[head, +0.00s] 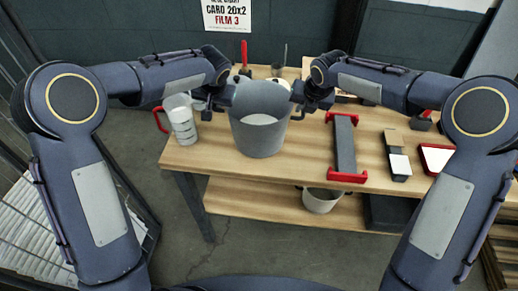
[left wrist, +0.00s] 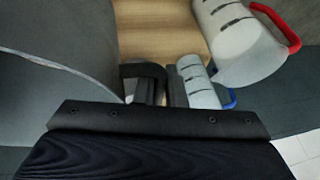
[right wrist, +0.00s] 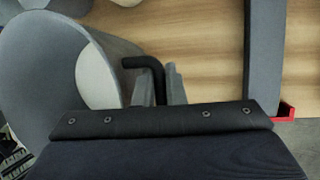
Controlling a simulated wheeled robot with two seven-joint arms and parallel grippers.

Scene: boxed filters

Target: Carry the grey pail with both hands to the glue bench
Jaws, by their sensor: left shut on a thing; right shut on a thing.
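The grey pail (head: 259,137) is upright at the front of the wooden bench, between my two arms; I cannot tell whether its base touches the top. It fills the left of the left wrist view (left wrist: 50,50) and of the right wrist view (right wrist: 35,75). My left gripper (head: 226,97) is shut on the pail's black side handle (left wrist: 143,70). My right gripper (head: 299,93) is shut on the opposite black handle (right wrist: 146,63). Whether this is the glue bench (head: 200,158), I cannot tell.
A white jug with a red handle (head: 182,120) stands left of the pail. A grey bar with red ends (head: 345,145), small blocks (head: 398,165) and a red-edged piece (head: 436,158) lie to the right. Another pail (head: 321,201) sits on the lower shelf. Floor shows in front.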

